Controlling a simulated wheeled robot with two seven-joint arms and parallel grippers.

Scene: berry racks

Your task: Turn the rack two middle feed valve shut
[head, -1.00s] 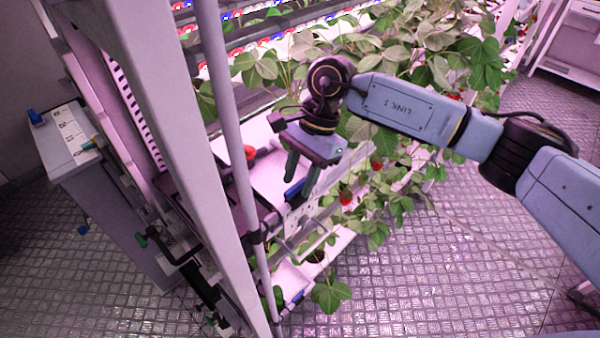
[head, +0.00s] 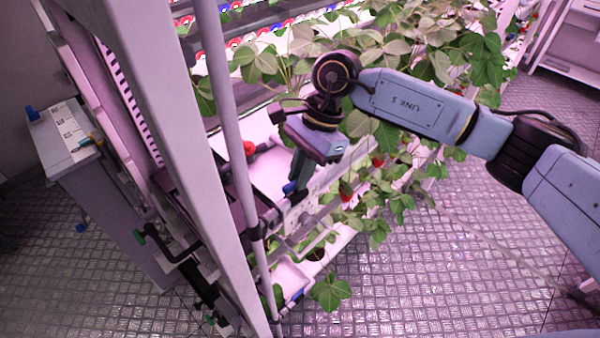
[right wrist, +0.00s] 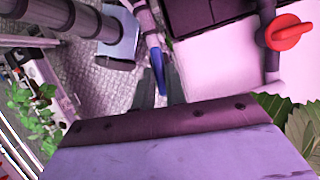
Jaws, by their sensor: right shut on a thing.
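The middle feed valve shows as a blue lever handle (head: 289,187) at the rack's near end, beside the middle shelf. My right gripper (head: 297,187) reaches down onto it, with its fingers shut on the handle and hiding most of it. In the right wrist view, the blue handle (right wrist: 158,70) lies between the dark fingers (right wrist: 160,94). There it looks roughly in line with the pipe (right wrist: 147,22) above it in the picture. My left gripper is in neither view.
A red valve handle (head: 249,148) sits close by on the shelf; it also shows in the right wrist view (right wrist: 287,32). Another blue handle (head: 297,296) is lower down. A grey upright pole (head: 228,110) stands left of my gripper. Strawberry leaves (head: 385,135) crowd the right side.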

